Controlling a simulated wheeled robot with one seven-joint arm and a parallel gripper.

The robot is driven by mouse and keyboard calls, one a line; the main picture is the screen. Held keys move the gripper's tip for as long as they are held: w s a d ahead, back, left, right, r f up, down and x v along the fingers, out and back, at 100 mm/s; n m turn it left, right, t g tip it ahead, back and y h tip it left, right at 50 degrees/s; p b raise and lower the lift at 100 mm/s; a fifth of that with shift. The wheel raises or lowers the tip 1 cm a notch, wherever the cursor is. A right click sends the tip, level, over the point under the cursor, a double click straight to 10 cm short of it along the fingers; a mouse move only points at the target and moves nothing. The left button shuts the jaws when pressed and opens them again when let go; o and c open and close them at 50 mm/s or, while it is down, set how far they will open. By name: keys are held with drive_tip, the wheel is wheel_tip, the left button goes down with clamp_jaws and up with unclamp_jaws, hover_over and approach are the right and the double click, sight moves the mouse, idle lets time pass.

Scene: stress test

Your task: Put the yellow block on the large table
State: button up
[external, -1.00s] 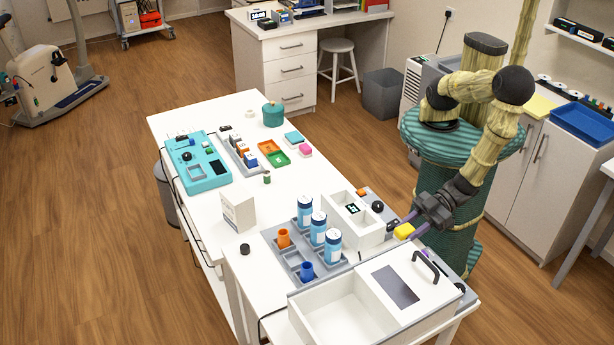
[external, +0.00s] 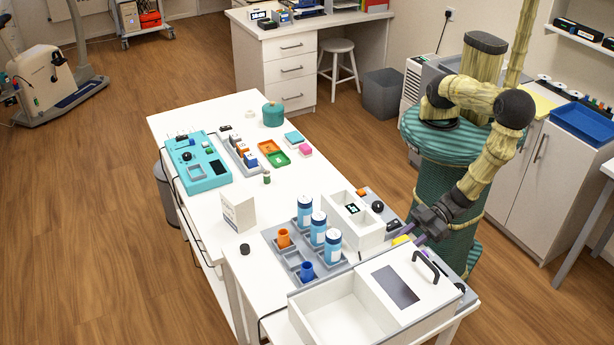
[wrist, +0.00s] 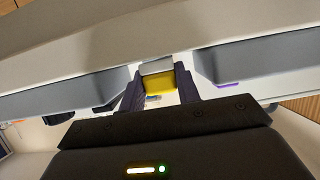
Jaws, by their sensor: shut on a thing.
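The yellow block (external: 401,240) shows small in the external view, low beside the right edge of the near white table. My gripper (external: 412,237) is shut on it, with purple fingers on either side. In the wrist view the yellow block (wrist: 159,84) sits between the dark purple fingers of my gripper (wrist: 160,88), with a pale grey part along its upper edge. Whether the block touches anything below is unclear. The large white table (external: 290,190) stretches toward the back left, with open surface in its middle.
A white open bin (external: 368,238) and a grey tray (external: 268,236) with blue-labelled bottles stand left of my gripper. A large white box with a handled lid (external: 385,287) is in front. A teal panel (external: 207,182) and small coloured trays occupy the table's far part.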

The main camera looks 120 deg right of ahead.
drive_tip(key=shift+f, duration=0.2)
drive_tip(key=o, duration=0.7)
drive_tip(key=shift+r, duration=0.1)
drive_tip(key=shift+r, duration=0.15)
drive_tip(key=shift+s, duration=0.35)
drive_tip(key=b+v, duration=0.2)
drive_tip(key=v, duration=0.9)
drive_tip(key=shift+s+r+b, duration=0.1)
drive_tip(key=shift+r+b, duration=0.1)
drive_tip(key=shift+b, duration=0.1)
